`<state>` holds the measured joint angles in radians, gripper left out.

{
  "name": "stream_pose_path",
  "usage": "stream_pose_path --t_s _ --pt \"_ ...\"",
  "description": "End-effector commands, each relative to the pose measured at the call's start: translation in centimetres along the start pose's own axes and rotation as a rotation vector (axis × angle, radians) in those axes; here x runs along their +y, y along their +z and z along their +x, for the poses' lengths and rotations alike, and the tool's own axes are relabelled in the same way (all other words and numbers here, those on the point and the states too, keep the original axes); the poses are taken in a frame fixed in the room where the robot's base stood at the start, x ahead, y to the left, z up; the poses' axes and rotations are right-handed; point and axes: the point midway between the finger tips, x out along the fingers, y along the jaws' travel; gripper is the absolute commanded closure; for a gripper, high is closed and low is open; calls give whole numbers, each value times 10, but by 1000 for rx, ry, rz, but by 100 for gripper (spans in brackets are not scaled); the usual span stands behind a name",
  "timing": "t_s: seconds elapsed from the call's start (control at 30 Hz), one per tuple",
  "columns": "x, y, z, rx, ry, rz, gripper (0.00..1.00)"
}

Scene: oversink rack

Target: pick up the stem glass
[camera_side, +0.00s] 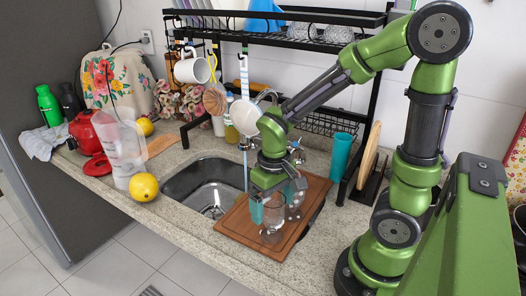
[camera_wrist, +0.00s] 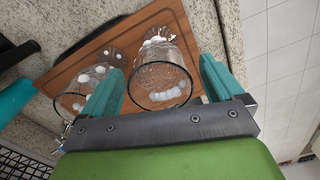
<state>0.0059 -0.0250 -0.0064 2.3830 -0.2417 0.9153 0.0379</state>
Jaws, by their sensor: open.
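A clear stem glass (camera_wrist: 166,75) stands on the wooden board, its round rim toward the wrist camera and small white spots showing in it. In the wrist view my gripper (camera_wrist: 161,68) is open, with one teal finger on each side of this glass and a gap at both sides. A second clear glass (camera_wrist: 72,102) is just left of the left finger, partly hidden by it. In the side view my gripper (camera_side: 272,208) points down over the board, and the glasses (camera_side: 271,235) show faintly around the fingers. How deep the fingers reach is unclear.
The wooden board (camera_side: 240,218) lies beside the sink basin (camera_side: 205,180). A teal cup (camera_side: 341,155) stands behind, by the black rack (camera_side: 345,18). The counter's front edge is close.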

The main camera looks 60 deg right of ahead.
Motion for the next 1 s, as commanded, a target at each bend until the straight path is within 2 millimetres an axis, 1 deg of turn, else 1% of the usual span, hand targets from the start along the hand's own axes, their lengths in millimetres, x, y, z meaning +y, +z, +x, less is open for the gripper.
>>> stream_pose_path --t_s 0.07,0.27,0.6,0.67,0.7,0.9,1.0 --pt "0 0 4 1 -1 0 6" --pt "0 0 4 2 -1 0 6" --pt "0 0 4 2 -1 -1 58" --pt "0 0 4 2 -1 -1 67" --pt "0 0 3 3 -1 -1 70" --pt "0 -1 2 3 -1 -1 70" --pt "0 -1 -5 5 -1 -1 70"
